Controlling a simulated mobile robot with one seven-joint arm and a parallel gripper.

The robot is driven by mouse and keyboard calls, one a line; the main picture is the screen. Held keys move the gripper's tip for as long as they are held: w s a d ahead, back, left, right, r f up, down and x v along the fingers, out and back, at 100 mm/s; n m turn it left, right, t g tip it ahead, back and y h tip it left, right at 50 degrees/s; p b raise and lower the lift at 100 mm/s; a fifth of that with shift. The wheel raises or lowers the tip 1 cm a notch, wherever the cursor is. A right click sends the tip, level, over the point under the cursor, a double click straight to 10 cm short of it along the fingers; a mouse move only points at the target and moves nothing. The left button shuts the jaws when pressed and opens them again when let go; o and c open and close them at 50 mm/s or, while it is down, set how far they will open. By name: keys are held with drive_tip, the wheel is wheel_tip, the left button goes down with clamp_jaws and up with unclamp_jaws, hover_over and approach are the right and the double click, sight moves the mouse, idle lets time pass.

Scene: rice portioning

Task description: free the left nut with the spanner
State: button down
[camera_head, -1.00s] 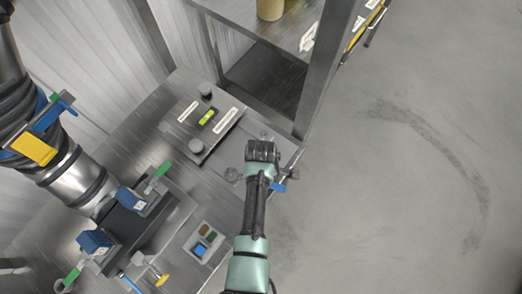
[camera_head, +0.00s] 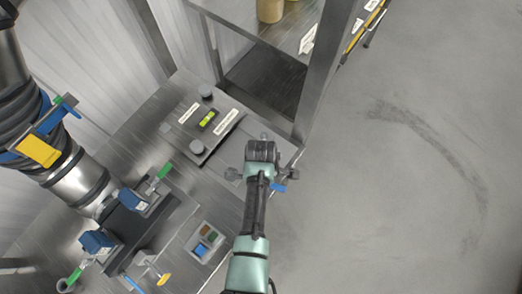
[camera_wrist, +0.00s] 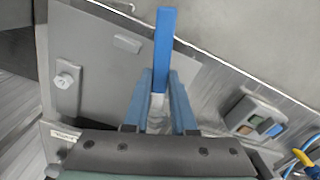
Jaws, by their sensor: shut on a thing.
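The spanner shows as a straight blue handle (camera_wrist: 165,50) in the wrist view, standing out between my gripper's fingers (camera_wrist: 160,88). My gripper is shut on it. In the head view only a short piece of the blue handle (camera_head: 279,187) shows beside my gripper, low over the bench corner. A hex nut (camera_wrist: 65,80) sits on the grey plate (camera_wrist: 95,75), to the left of the fingers in the wrist view and apart from the handle. The spanner's jaw and whatever lies under my gripper are mostly hidden, so I cannot tell if the jaw is on a nut.
A raised plate with two round knobs and a green level (camera_head: 207,118) lies up-left of my gripper. A small tray of coloured pieces (camera_head: 190,245) and blue-and-green clamps (camera_head: 133,198) stand at lower left. A post (camera_head: 318,75) rises beyond. Open floor lies right.

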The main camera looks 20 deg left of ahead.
drive_tip(key=shift+r, duration=0.15)
drive_tip(key=shift+r+p, duration=1.9)
drive_tip(key=shift+p, duration=0.15)
drive_tip(key=shift+f+b, duration=0.1)
drive_tip(key=shift+b, duration=0.2)
